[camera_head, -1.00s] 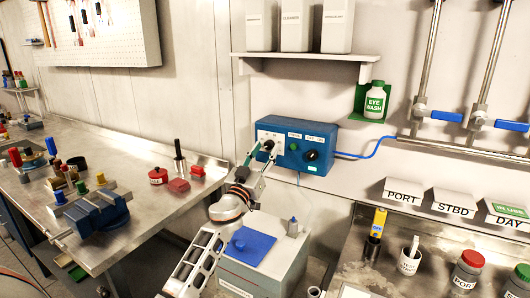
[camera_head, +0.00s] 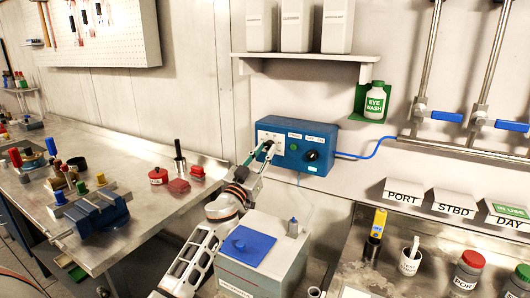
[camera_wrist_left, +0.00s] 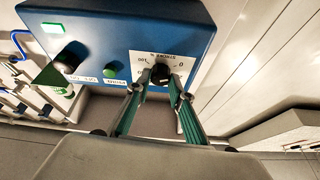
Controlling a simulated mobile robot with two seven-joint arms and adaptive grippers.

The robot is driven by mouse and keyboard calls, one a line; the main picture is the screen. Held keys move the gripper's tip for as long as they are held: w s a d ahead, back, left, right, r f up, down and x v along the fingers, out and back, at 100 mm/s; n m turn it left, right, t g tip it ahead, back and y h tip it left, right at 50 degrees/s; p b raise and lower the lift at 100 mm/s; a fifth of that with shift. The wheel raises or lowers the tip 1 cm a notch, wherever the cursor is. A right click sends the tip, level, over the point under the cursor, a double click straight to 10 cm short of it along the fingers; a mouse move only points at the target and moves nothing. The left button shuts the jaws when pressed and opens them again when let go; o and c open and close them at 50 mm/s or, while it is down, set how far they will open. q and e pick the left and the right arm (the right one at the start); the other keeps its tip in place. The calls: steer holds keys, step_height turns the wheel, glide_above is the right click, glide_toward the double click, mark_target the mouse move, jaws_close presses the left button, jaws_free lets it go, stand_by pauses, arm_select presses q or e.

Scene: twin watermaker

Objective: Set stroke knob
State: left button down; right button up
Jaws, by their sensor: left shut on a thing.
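The blue control box (camera_head: 322,142) is fixed to the wall in the head view and fills the top of the left wrist view (camera_wrist_left: 95,22). The black stroke knob (camera_wrist_left: 160,72) sits on a white scale plate (camera_wrist_left: 149,60) marked with 100 and 0. My left gripper (camera_wrist_left: 159,86) is shut on this knob, one fingertip on each side. In the head view my left gripper (camera_head: 262,152) reaches the left part of the box and largely hides the knob. My right gripper is not in view.
A green button (camera_head: 294,146) and a second black knob (camera_head: 312,156) are on the same box. A blue cable (camera_head: 365,155) leaves its right side. A shelf with white containers (camera_head: 305,62) hangs above. A grey unit with a blue top (camera_head: 245,246) stands below.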

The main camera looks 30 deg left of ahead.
arm_select(q)
steer(key=m+h, duration=0.2)
steer(key=m, duration=0.1)
steer(key=shift+a+r+m, duration=0.1)
steer(key=shift+a+m, duration=0.05)
steer(key=shift+m, duration=0.25)
steer(key=m+g+h+p, duration=0.1)
steer(key=m, duration=0.2)
steer(key=m+h+p, duration=0.1)
steer(key=m, duration=0.2)
steer(key=shift+a+r+g+h, duration=0.1)
steer(key=shift+a+g+h, duration=0.05)
steer(key=shift+g+h, duration=0.25)
steer(key=shift+m+h+p, duration=0.35)
steer(key=shift+m+h, duration=0.05)
steer(key=shift+m, duration=0.4)
steer(key=c, duration=1.8)
jaws_free()
